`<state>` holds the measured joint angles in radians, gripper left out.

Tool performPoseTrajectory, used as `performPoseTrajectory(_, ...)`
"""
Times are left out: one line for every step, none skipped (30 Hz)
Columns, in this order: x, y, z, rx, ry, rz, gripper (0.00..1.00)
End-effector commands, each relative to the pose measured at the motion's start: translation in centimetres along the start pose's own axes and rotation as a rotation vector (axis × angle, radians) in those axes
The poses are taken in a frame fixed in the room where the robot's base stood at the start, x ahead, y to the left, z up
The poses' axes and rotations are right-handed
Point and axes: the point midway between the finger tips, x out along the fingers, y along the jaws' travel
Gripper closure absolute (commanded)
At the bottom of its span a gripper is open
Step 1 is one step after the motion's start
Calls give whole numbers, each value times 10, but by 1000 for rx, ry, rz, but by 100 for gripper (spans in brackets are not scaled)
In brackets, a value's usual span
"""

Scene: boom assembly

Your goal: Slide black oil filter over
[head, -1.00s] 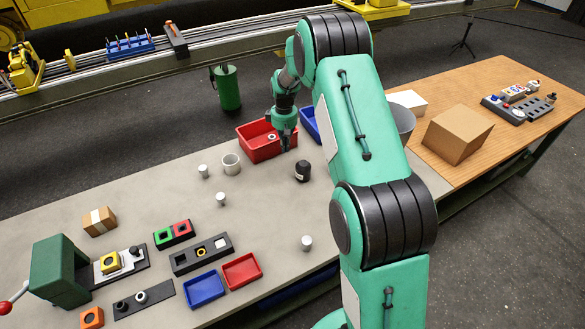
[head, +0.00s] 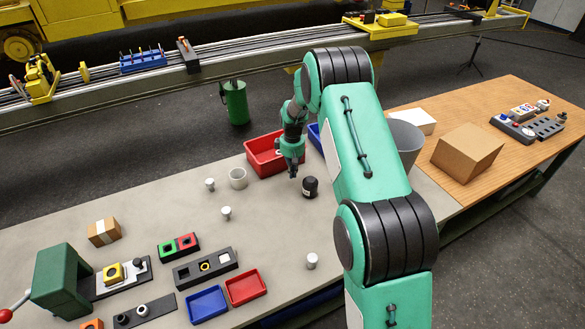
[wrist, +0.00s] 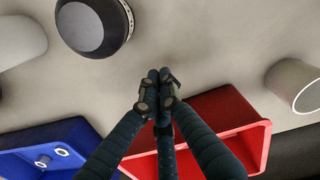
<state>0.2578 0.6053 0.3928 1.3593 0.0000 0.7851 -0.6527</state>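The black oil filter (head: 310,188) stands upright on the grey bench, in front of the red bin. In the wrist view the filter (wrist: 93,24) is at the top left, seen from above and cut by the frame edge. My gripper (head: 293,173) is just left of and behind the filter in the head view, apart from it. In the wrist view my gripper (wrist: 158,88) has its dark fingers drawn together at the tips, with nothing visible between them. Bare bench shows between the fingertips and the filter.
The red bin (head: 260,145) is behind my gripper, with a blue bin (wrist: 45,138) beside it. A grey cup (head: 238,178) and several small white cylinders (head: 226,213) stand left. A grey bucket (head: 407,135) is right. Bench in front of the filter is largely clear.

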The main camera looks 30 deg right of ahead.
Motion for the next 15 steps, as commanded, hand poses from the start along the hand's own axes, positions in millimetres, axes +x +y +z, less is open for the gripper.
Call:
performPoseTrajectory(9, 0, 0, 0, 0, 0, 100)
performPoseTrajectory(13, 0, 0, 0, 0, 0, 100)
performPoseTrajectory(19, 0, 0, 0, -1, -1, 100)
performPoseTrajectory(23, 0, 0, 0, -1, -1, 100)
performPoseTrajectory(27, 0, 0, 0, -1, -1, 100)
performPoseTrajectory(32, 0, 0, 0, -1, -1, 100)
performPoseTrajectory(36, 0, 0, 0, 0, 0, 100)
performPoseTrajectory(40, 0, 0, 0, 0, 0, 100)
performPoseTrajectory(44, 0, 0, 0, 0, 0, 100)
performPoseTrajectory(40, 1, 5, 1, 1, 1, 100)
performPoseTrajectory(40, 0, 9, 1, 0, 0, 100)
performPoseTrajectory(40, 0, 14, 1, 0, 0, 100)
performPoseTrajectory(40, 0, 17, 0, 0, 0, 100)
performPoseTrajectory(40, 0, 20, 0, 1, 1, 100)
performPoseTrajectory(40, 0, 24, 0, 1, 1, 100)
